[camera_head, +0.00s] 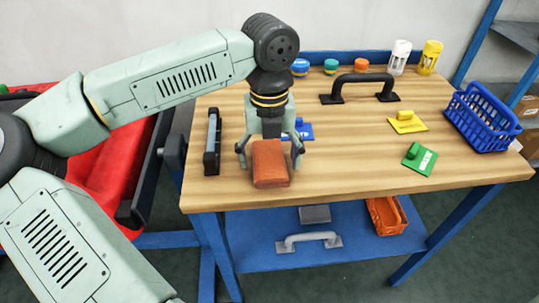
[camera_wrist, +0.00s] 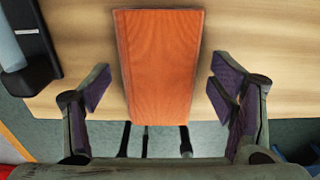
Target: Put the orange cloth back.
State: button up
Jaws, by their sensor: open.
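In the wrist view, my gripper's fingers (camera_wrist: 160,92) are spread wide, with a gap between each finger and the cloth. I cannot tell the exact height of the fingertips above the table.
A blue piece (camera_head: 304,131) is partly hidden behind my gripper. Yellow (camera_head: 407,122) and green (camera_head: 420,158) pieces, a black handle (camera_head: 360,80) and a blue basket (camera_head: 483,118) are to the right. An orange bin (camera_head: 386,215) sits on the lower shelf.

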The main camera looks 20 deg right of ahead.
aim_at(270, 157)
notch_tip(270, 157, up, 12)
jog(key=b, duration=0.2)
jog(key=shift+w+r, duration=0.1)
